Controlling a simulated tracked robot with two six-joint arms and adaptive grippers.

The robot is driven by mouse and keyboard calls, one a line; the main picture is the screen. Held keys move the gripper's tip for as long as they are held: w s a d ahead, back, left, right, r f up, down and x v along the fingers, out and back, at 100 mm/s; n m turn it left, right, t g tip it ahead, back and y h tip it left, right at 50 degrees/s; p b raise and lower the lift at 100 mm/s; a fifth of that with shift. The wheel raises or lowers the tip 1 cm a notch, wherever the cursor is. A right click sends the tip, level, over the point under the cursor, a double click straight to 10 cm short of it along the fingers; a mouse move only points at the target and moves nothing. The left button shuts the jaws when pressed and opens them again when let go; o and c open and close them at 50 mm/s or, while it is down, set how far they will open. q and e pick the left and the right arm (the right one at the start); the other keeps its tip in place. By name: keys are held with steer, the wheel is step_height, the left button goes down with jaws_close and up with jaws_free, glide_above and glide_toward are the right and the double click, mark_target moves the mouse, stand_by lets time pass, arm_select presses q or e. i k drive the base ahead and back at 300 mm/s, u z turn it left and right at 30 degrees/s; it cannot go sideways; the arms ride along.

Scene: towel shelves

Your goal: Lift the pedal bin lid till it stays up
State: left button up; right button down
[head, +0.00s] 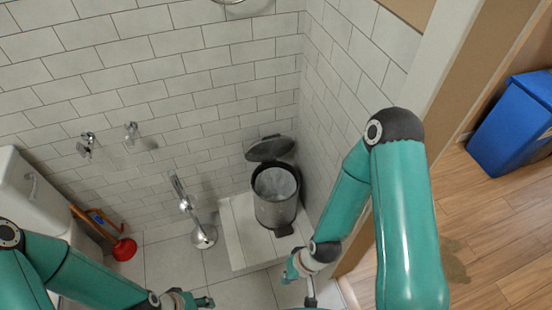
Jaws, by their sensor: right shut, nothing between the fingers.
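The pedal bin (276,208) is a grey metal cylinder with an open mouth and a pale inside. It stands on a low tiled step near the wall corner. Its dark round lid (270,148) is up, tilted back behind the rim toward the wall. A dark pedal sticks out at the bin's front foot. My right gripper (290,268) is shut and empty, below and in front of the bin, apart from it and from the lid. My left gripper (198,300) is low at the bottom edge, away from the bin; whether its fingers are open is unclear.
The pale step (237,240) bears the bin. A metal stand (202,236) is left of it, with a red plunger (124,249) and a white toilet (32,200) further left. Tiled walls close in behind and right. A blue bin (512,125) stands on the wooden floor at right.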

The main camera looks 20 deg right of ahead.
mark_target(275, 146)
steer(key=k, duration=1)
steer(key=u, duration=0.1)
steer(key=i, duration=1.65)
steer(key=z, duration=0.05)
